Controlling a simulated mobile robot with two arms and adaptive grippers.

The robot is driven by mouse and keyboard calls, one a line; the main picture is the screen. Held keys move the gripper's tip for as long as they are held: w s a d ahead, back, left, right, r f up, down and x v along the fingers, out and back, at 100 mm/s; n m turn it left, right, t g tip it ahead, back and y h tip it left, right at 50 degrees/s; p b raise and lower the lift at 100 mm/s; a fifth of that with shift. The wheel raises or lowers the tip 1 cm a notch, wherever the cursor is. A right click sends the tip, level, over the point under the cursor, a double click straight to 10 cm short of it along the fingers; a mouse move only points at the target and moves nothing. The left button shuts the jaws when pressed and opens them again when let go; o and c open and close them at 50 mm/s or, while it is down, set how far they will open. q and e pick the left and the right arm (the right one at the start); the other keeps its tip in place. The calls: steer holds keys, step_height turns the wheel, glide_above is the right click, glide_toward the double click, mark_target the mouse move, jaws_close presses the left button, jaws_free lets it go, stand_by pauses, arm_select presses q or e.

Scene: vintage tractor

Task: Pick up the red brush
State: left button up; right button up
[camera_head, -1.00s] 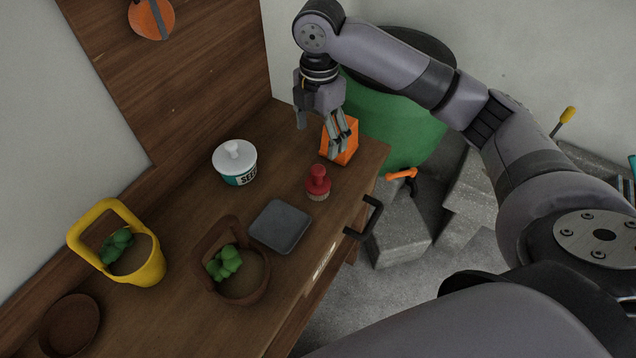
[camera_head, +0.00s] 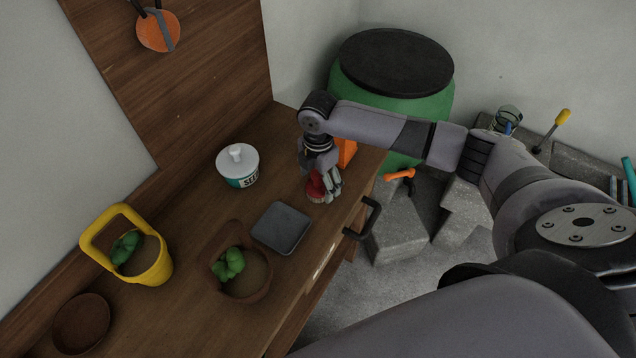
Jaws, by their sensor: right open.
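The red brush (camera_head: 314,188) stands upright on the wooden bench, near its front edge and to the right of the grey square tray. My right gripper (camera_head: 325,188) is down at the brush, pointing downward, with its fingers open around or beside it. The fingers hide part of the brush, and I cannot tell whether they touch it. My left gripper is not in view.
An orange box (camera_head: 347,152) stands just behind my right gripper. A white seed tub (camera_head: 238,167), a grey tray (camera_head: 281,228), a brown basket (camera_head: 262,289) and a yellow basket (camera_head: 157,268) with plants stand to the left. A black handle (camera_head: 366,219) juts from the bench front.

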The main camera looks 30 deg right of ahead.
steer(key=shift+f, duration=0.85)
steer(key=shift+c, duration=0.2)
steer(key=c, duration=1.3)
steer(key=shift+r, duration=0.2)
step_height(320, 180, up, 20)
steer(key=b, duration=0.3)
steer(key=shift+f, duration=0.1)
steer(key=o, duration=0.7)
steer(key=c, duration=0.5)
